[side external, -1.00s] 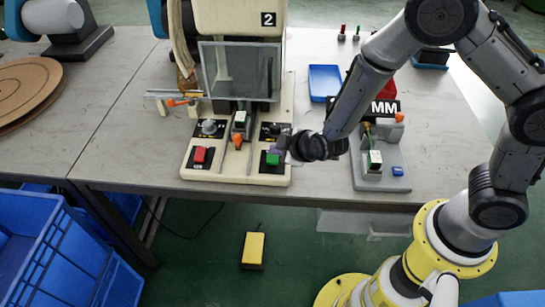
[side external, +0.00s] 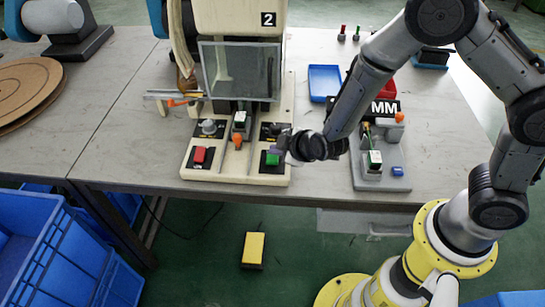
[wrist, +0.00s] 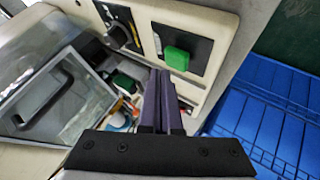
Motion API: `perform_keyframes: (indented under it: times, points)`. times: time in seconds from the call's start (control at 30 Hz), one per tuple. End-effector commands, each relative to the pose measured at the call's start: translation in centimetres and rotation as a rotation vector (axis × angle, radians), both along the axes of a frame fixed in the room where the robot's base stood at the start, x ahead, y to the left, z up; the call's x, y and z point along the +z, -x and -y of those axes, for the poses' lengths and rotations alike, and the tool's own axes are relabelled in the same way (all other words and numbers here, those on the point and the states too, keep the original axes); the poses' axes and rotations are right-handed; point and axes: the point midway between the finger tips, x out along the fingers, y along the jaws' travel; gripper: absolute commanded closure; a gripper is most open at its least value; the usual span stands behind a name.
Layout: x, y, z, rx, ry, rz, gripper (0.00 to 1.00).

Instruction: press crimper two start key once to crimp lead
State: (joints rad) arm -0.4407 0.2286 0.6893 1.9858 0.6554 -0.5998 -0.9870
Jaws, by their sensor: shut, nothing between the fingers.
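Crimper two (side external: 240,45) is a cream machine marked 2, with a clear guard in front. Its base carries a green key (side external: 272,160) at the front right and a red key (side external: 200,155) at the front left. My gripper (side external: 284,147) is shut and empty, just to the right of the green key. In the wrist view the shut fingers (wrist: 160,82) stand upright, and the green key (wrist: 176,58) is just beyond their tips, slightly right. I cannot tell whether the tips touch the key. The lead is not clearly distinguishable.
A grey device (side external: 378,165) sits to the right, with a blue tray (side external: 324,82) behind. The clear guard (wrist: 60,95) is close to the fingers at left in the wrist view.

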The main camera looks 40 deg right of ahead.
Motion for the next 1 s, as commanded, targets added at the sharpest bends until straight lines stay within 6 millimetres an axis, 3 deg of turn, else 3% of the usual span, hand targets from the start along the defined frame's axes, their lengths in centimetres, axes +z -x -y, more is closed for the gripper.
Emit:
perform_keyframes:
  times: [1.0]
  points:
    - [-0.9, 0.03, 0.0, 0.0, 0.0, -0.001, 1.0]
